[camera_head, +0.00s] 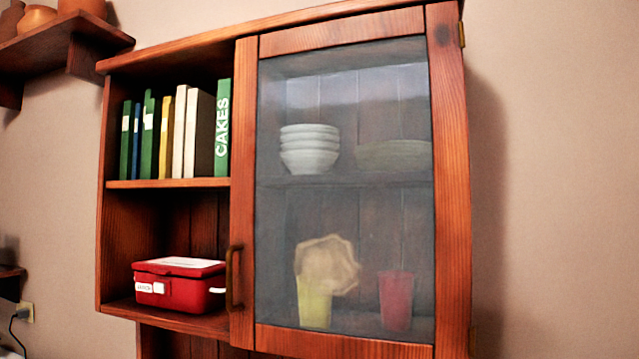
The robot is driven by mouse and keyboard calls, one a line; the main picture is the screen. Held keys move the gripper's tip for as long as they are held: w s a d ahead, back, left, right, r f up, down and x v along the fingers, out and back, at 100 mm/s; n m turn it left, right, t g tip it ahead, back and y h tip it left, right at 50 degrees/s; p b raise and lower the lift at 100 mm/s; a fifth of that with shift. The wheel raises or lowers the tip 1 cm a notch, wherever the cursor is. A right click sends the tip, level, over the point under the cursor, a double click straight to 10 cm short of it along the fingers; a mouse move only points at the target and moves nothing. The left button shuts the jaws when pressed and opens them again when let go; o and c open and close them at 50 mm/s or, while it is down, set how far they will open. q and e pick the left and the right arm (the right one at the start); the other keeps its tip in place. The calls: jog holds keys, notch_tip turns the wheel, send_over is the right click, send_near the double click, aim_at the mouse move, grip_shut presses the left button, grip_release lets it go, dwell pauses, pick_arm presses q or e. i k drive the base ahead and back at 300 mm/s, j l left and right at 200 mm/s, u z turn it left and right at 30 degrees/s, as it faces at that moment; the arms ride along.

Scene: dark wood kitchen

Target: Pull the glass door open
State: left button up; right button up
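The glass door (345,115) fills the right part of a wooden wall cabinet. It is shut, flush with the cabinet front. Its wooden frame holds a slightly hazy pane. A dark metal handle (234,278) sits low on the door's left stile. Brass hinges (461,34) show on the right edge. Through the pane I see stacked white bowls (309,150), stacked plates (393,155), a yellow cup (314,302), a red cup (395,300) and a pale scalloped object. Neither of my grippers is in view.
Left of the door, open shelves hold several upright books (172,132) and a red box (180,284). A small wall shelf (62,45) with pots is at upper left. The wall (560,180) right of the cabinet is bare. An outlet (25,312) with a plug is at lower left.

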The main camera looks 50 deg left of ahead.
aim_at(441, 23)
jog(key=u, duration=1.45)
jog(key=l, duration=0.1)
jog(key=k+u, duration=0.05)
